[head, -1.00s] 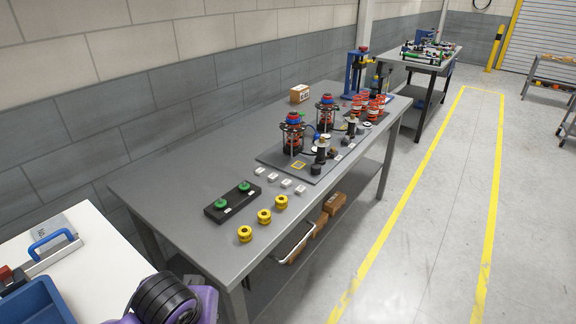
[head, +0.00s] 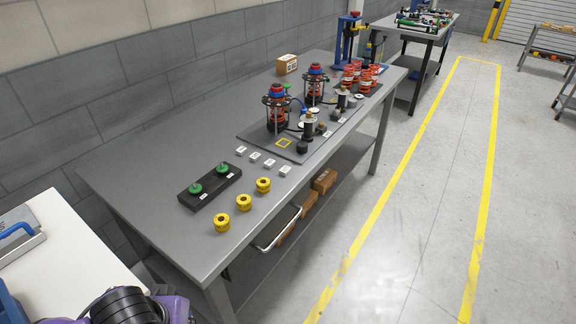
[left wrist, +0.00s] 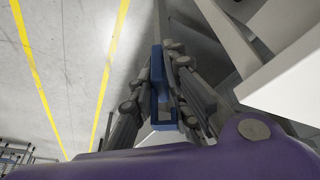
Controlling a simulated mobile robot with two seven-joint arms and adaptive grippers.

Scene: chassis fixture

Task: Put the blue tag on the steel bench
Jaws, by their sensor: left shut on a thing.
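The blue tag (left wrist: 157,92) is a narrow blue frame-like piece in the left wrist view. My left gripper (left wrist: 161,78) is shut on it, with a dark finger on each side. The fingers cover part of it. The left gripper does not show in the head view; only a purple and black part of my arm shows at its bottom edge. The long grey steel bench (head: 140,170) runs from the lower left to the upper right in the head view. My right gripper is in neither view.
On the bench are yellow knobbed parts (head: 222,223), a black block (head: 211,187) with green parts, small white blocks, a dark plate (head: 258,137) with red-topped assemblies, and a box (head: 287,64). The bench's near left surface is clear. A white table (head: 75,265) stands at left.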

